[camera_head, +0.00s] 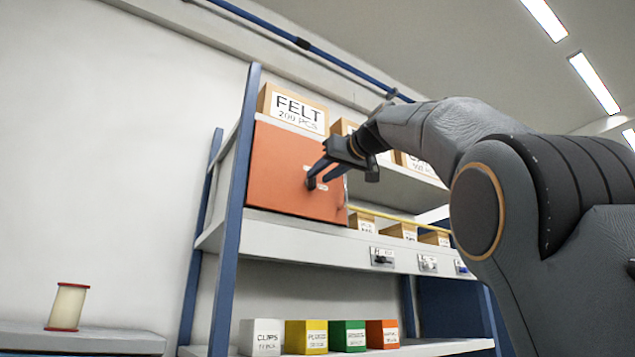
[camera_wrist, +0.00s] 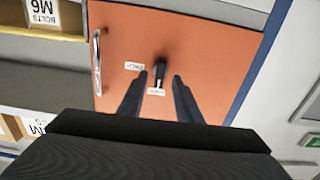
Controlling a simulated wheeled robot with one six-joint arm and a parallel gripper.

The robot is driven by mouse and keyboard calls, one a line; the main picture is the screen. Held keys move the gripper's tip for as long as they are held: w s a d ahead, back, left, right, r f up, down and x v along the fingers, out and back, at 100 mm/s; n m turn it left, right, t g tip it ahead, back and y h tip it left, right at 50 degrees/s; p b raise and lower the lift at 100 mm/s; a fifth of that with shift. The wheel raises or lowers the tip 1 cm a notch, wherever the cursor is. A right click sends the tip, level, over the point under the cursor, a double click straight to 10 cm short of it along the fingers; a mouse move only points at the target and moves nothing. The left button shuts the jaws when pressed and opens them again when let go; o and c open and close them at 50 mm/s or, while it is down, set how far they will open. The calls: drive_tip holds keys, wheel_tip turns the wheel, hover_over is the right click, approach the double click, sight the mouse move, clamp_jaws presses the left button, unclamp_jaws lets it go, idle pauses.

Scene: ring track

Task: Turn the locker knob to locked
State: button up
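The orange locker (camera_head: 275,160) stands on the upper shelf, its door closed. In the wrist view, the locker door (camera_wrist: 205,50) fills the middle, with a small dark knob (camera_wrist: 159,70) on it. Two small white labels sit by the knob, one label (camera_wrist: 134,66) to its left and one label (camera_wrist: 157,91) below it. Their writing is too small to read. My gripper (camera_wrist: 160,80) is open, its two dark fingers on either side of the knob with gaps between. In the head view my gripper (camera_head: 318,175) is at the door and partly hides the knob. Which label the knob points to cannot be told.
A chrome handle (camera_wrist: 97,62) is on the door's left in the wrist view. Several coloured bins (camera_head: 306,337) stand on the lower shelf.

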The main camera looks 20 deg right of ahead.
drive_tip(key=b+v, duration=0.1)
drive_tip(key=v, duration=0.3)
drive_tip(key=shift+s+d, duration=0.15)
drive_tip(key=shift+s, duration=0.2)
drive_tip(key=shift+f, duration=0.1)
drive_tip(key=w+d+f+m+g+h+p, duration=0.15)
drive_tip(key=w+f, duration=0.45)
drive_tip(key=f, duration=0.7)
wheel_tip(320, 180, down, 34)
drive_tip(key=a+m+g+h+p, duration=0.2)
drive_tip(key=m+g, duration=0.1)
drive_tip(key=g, duration=0.4)
drive_tip(key=s+a+f+g+h+p, duration=0.1)
drive_tip(key=s+f+g, duration=0.2)
drive_tip(key=s+f, duration=0.9)
drive_tip(key=s+a+f+g+p, duration=0.1)
drive_tip(key=s+f+g, duration=0.2)
drive_tip(key=s+f, duration=0.9)
drive_tip(key=s+f+g+h, duration=0.1)
drive_tip(key=s+f+g, duration=0.1)
drive_tip(key=s+f, duration=0.8)
drive_tip(key=shift+f+n+g+p, duration=0.3)
drive_tip(key=shift+f+n+g, duration=0.05)
drive_tip(key=shift+f, duration=0.2)
